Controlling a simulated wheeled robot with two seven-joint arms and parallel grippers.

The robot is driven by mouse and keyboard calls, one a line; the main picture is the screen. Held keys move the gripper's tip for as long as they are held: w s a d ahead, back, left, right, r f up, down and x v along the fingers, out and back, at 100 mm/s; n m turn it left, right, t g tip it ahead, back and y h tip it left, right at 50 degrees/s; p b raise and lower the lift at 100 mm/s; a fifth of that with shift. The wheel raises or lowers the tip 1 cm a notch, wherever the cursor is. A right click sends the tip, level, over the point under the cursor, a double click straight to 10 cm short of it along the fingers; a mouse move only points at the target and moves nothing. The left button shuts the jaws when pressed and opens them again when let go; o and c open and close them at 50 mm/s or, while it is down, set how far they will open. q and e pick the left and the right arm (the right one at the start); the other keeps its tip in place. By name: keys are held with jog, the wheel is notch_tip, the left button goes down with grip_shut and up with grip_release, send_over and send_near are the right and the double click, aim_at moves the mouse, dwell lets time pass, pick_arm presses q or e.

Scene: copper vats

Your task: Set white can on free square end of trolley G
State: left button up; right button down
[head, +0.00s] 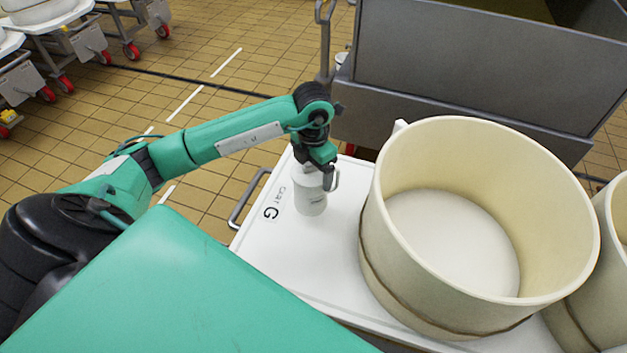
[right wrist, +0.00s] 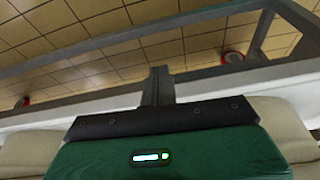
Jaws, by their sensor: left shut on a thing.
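My right gripper (right wrist: 157,88) shows in the right wrist view as a dark post on a green body. Whether it is open or shut does not show.
A large cream round tub (head: 400,230) stands on the trolley right of the can, with a gap between. Another tub (head: 590,290) is further right. A grey metal vat (head: 450,70) stands behind. A trolley handle (head: 248,198) is at the left end.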

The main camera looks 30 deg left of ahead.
aim_at(310, 202)
pick_arm(q)
notch_tip(310, 202, down, 4)
jog(key=shift+f, duration=0.25)
pick_arm(e)
jog(key=shift+s+r, duration=0.35)
jog(key=shift+r, duration=0.05)
jog(key=shift+f, duration=0.1)
pick_arm(q)
jog(key=o, duration=1.2)
pick_arm(e)
jog(key=shift+w+r, duration=0.25)
jog(key=shift+r, duration=0.15)
